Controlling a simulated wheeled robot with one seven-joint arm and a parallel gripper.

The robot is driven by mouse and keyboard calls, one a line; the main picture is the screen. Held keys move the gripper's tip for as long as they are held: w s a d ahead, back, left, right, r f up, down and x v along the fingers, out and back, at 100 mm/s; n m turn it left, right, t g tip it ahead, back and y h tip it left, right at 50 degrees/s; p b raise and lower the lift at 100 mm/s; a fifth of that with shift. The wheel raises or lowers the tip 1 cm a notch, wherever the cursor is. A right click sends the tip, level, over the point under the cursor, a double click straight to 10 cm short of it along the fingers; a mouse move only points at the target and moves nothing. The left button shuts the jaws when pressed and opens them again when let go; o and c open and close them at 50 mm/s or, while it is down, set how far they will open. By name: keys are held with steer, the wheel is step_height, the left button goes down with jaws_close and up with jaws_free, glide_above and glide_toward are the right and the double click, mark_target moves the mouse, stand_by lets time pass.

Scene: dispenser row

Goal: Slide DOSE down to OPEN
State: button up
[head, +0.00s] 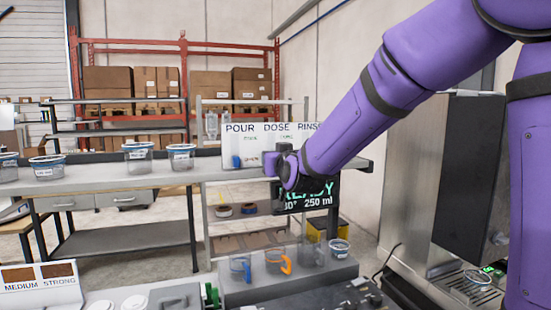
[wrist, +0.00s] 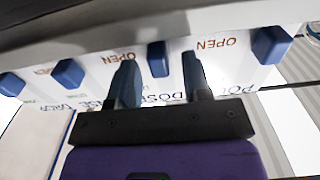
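The white panel (head: 240,149) carries the headings POUR, DOSE and RINSE in the head view. The blue DOSE handle (wrist: 157,58) shows in the wrist view, where the lettering is upside down. It stands about level with an OPEN label (wrist: 117,57) beside it. My gripper (wrist: 159,66) is open, with one finger on each side of the DOSE handle and a visible gap at both sides. In the head view my gripper (head: 272,163) covers the DOSE handle. The blue POUR handle (wrist: 270,43) is outside the fingers, beside its own OPEN label.
More blue handles (wrist: 68,72) stand in the same row. A dark display (head: 306,195) below the panel reads READY and 250 ml. Clear cups (head: 138,157) stand on the grey shelf at left, and more cups (head: 278,260) stand on a low block below.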

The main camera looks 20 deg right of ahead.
steer(key=shift+s, duration=0.1)
steer(key=s, duration=1)
steer(key=shift+s, duration=0.3)
steer(key=s+d+f+g, duration=0.2)
steer(key=s+g, duration=0.2)
steer(key=s, duration=0.4)
steer(key=s+d+f+g, duration=0.2)
steer(key=s+g, duration=0.2)
steer(key=s, duration=0.5)
steer(key=s+d+f+g, duration=0.2)
steer(key=s+d+g, duration=0.1)
steer(key=s, duration=0.6)
steer(key=shift+s+f+g, duration=0.25)
steer(key=shift+g, duration=0.65)
